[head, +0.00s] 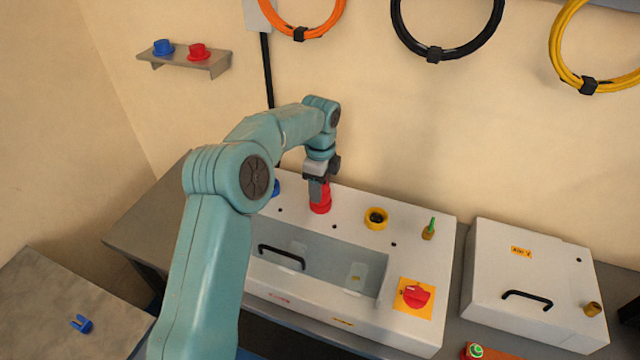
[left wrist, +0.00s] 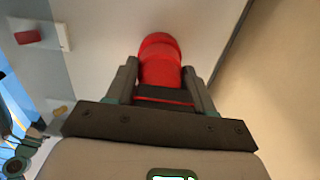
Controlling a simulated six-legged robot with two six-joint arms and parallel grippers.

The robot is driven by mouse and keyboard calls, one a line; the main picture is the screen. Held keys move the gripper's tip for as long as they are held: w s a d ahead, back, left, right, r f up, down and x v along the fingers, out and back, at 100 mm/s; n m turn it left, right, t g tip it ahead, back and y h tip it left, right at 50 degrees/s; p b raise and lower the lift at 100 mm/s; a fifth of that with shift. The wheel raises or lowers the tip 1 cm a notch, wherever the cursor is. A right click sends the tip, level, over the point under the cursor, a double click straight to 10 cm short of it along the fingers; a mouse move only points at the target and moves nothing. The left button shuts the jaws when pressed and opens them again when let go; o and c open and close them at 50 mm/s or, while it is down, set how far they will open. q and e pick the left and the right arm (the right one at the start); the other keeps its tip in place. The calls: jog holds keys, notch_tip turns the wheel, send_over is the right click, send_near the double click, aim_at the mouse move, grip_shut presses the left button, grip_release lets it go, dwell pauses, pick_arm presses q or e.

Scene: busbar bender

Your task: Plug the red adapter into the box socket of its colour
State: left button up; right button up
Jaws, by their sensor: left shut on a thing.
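The red adapter (head: 323,190) is between the fingers of my left gripper (head: 318,184), which points down over the white box (head: 350,222). In the left wrist view the red adapter (left wrist: 160,72) sits between the two fingers of my left gripper (left wrist: 160,88). A wider red ring (head: 320,207) shows directly below the adapter, on the box top, in line with the blue socket (head: 276,187) and the yellow socket (head: 376,218). Adapter and ring look touching, but I cannot tell how deep the adapter sits. My right gripper is not in view.
The box has a recessed window with a black handle (head: 281,257), a red knob (head: 415,296) and a green-tipped part (head: 429,229). A second white box (head: 535,275) stands to the right. A wall shelf (head: 190,62) holds a blue and a red piece.

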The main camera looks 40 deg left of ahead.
pick_arm(q)
jog(key=shift+f, duration=0.3)
jog(key=o, duration=1.2)
jog(key=shift+o, duration=0.2)
notch_tip(320, 180, up, 8)
jog(key=shift+f, duration=0.25)
notch_tip(320, 180, up, 8)
jog(key=shift+f+p, duration=0.15)
jog(key=shift+p, duration=0.7)
jog(key=shift+r, duration=0.6)
